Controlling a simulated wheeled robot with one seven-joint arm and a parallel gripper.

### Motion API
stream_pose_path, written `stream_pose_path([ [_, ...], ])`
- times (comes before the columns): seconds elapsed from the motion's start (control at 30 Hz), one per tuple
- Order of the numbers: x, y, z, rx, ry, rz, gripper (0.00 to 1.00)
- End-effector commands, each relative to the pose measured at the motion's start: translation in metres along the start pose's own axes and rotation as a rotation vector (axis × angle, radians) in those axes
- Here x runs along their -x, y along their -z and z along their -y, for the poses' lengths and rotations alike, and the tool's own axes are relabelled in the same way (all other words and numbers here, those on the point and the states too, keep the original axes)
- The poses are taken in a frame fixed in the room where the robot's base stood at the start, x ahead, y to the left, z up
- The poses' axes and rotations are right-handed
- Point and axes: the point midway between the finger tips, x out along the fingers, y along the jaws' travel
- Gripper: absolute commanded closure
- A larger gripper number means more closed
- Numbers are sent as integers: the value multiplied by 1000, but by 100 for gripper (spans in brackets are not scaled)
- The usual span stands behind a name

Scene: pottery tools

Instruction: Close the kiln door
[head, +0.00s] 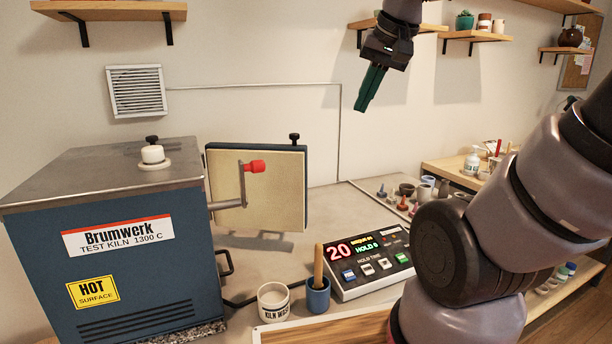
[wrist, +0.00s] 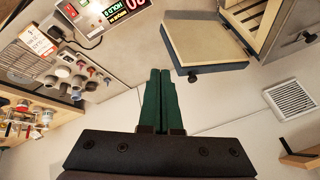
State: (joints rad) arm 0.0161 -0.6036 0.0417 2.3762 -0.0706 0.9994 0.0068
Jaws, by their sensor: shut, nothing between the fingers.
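The kiln (head: 130,245) is a blue box with a grey metal top, standing at the left of the bench in the head view. Its door (head: 285,180) stands swung open to the right of the body, with its pale inner face showing. A red-tipped latch lever (head: 254,167) shows in front of the door. In the wrist view the open door (wrist: 205,42) is at the upper right, beside the kiln's opening (wrist: 262,25). My gripper (head: 365,103) is shut and empty, in the air above and to the right of the door, apart from it. Its green fingers also show in the wrist view (wrist: 160,85).
A control box (head: 367,260) with a lit display sits right of the kiln. A white cup (head: 273,301) and a blue cup (head: 317,294) with a wooden handle stand in front. Small pots (head: 407,190) stand behind at right. Wall shelves (head: 475,36) hang above.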

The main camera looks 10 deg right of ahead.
Motion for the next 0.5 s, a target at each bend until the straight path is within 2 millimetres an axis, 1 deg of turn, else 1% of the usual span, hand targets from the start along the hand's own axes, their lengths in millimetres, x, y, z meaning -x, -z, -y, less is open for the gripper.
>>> stream_pose_path([
  [0.17, -10, 22, 11, 13, -42, 57, 100],
  [0.27, -20, 39, 20, 22, -74, 102, 100],
  [0.37, -35, 60, 31, 34, -111, 158, 100],
  [0.5, -61, 89, 46, 45, -159, 240, 100],
])
